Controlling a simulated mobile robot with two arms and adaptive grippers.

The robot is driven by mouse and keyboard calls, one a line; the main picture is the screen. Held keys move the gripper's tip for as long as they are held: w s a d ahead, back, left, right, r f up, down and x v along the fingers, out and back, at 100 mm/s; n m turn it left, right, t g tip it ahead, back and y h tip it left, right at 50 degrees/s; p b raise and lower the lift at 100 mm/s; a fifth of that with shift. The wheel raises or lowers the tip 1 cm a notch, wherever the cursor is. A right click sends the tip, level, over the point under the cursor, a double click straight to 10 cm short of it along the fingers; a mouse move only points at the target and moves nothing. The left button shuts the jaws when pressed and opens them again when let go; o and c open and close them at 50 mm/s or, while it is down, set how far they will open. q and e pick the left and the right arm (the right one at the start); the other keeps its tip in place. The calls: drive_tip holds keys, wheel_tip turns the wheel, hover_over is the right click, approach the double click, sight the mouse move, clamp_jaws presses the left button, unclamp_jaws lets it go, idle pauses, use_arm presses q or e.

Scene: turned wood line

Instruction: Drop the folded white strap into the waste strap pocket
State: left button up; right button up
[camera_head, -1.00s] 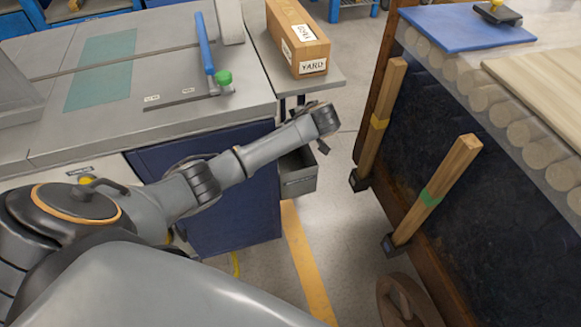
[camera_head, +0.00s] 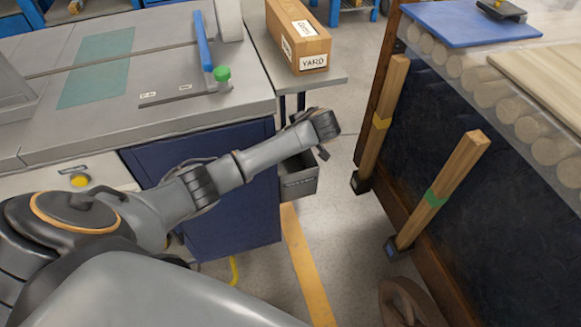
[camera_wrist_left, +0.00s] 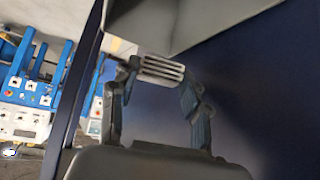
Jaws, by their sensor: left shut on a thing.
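In the left wrist view, my left gripper (camera_wrist_left: 158,78) is shut on the folded white strap (camera_wrist_left: 163,67), a small striped bundle between the fingertips. In the head view, my left arm reaches right past the blue cabinet, and its wrist ends above an open grey box (camera_head: 299,183) on the cabinet's side, which looks like the waste strap pocket. The fingers are mostly hidden there, and the strap cannot be made out. A grey surface (camera_wrist_left: 150,28), probably the pocket's, lies just beyond the strap in the wrist view. Whether they touch cannot be told. My right gripper is out of view.
The blue cabinet (camera_head: 228,210) stands close to the wrist. Above is a side shelf (camera_head: 338,78) with a cardboard box (camera_head: 298,35) marked YARD. Wooden posts (camera_head: 440,190) lean on the dark bench at right. The floor between is clear.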

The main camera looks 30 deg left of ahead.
use_arm(q)
drive_tip(key=o, duration=1.2)
drive_tip(key=shift+c, duration=0.2)
drive_tip(key=shift+d, duration=0.1)
drive_tip(key=v, duration=1.2)
